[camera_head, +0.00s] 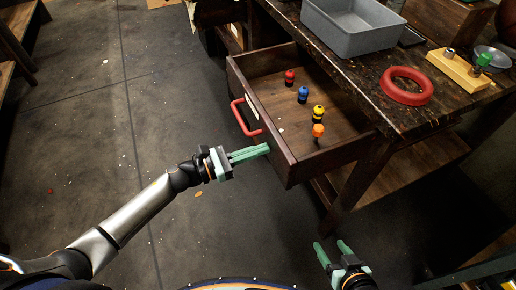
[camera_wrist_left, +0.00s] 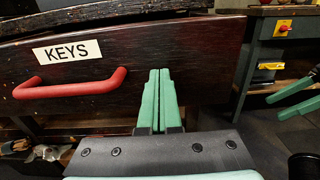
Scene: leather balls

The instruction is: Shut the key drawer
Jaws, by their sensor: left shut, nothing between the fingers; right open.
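The dark wooden drawer (camera_head: 281,160) stands pulled out from under the workbench. Its front carries a white KEYS label (camera_wrist_left: 67,51) and a red bar handle (camera_head: 239,118), which also shows in the left wrist view (camera_wrist_left: 70,90). Several small pegs with red, blue, yellow and orange tops stand inside the drawer. My left gripper (camera_head: 266,149) is shut and empty. Its green fingertips (camera_wrist_left: 159,74) are at the drawer front, to the right of the handle in the wrist view; I cannot tell whether they touch. My right gripper (camera_head: 331,245) is open and empty, low in front of the bench.
A lower shelf (camera_head: 425,158) is under the bench. The floor to the left of the drawer is mostly clear.

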